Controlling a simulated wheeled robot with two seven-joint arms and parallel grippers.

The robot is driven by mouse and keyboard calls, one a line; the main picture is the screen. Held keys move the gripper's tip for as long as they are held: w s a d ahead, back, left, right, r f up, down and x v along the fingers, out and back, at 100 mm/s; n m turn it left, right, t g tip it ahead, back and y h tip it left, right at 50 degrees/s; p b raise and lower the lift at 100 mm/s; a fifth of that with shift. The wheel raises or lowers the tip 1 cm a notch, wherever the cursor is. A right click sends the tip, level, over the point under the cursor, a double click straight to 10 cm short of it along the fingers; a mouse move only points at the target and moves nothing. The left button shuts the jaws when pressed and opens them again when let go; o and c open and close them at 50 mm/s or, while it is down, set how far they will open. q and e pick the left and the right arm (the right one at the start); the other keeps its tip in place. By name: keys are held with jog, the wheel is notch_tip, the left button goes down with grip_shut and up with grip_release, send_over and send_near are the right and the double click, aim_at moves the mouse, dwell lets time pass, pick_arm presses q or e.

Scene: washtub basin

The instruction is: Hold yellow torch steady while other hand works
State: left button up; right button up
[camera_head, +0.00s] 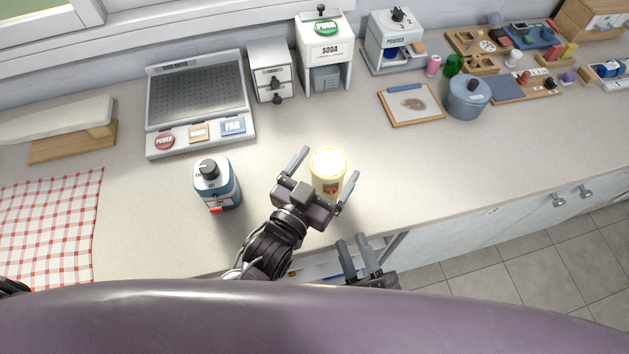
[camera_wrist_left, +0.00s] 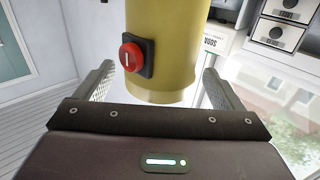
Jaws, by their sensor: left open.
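The yellow torch (camera_head: 328,175) stands upright on the counter near its front edge, its top glowing bright. In the left wrist view its yellow body (camera_wrist_left: 178,55) shows a red button (camera_wrist_left: 131,57) on a black plate. My left gripper (camera_head: 324,165) is open, with one finger on each side of the torch. In the left wrist view gaps show between the torch and both fingers. My right gripper (camera_head: 358,256) is low at the counter's front edge, its two fingers close together.
A blue and white bottle-like device (camera_head: 216,184) stands left of my left gripper. A panel with buttons (camera_head: 200,100), a drawer unit (camera_head: 272,70) and a soda dispenser (camera_head: 324,60) line the back. Counter between is clear.

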pick_arm(q)
jog(key=shift+w+d, duration=0.2)
jog(key=shift+w, duration=0.1)
jog(key=shift+c, duration=0.4)
jog(key=c, duration=1.2)
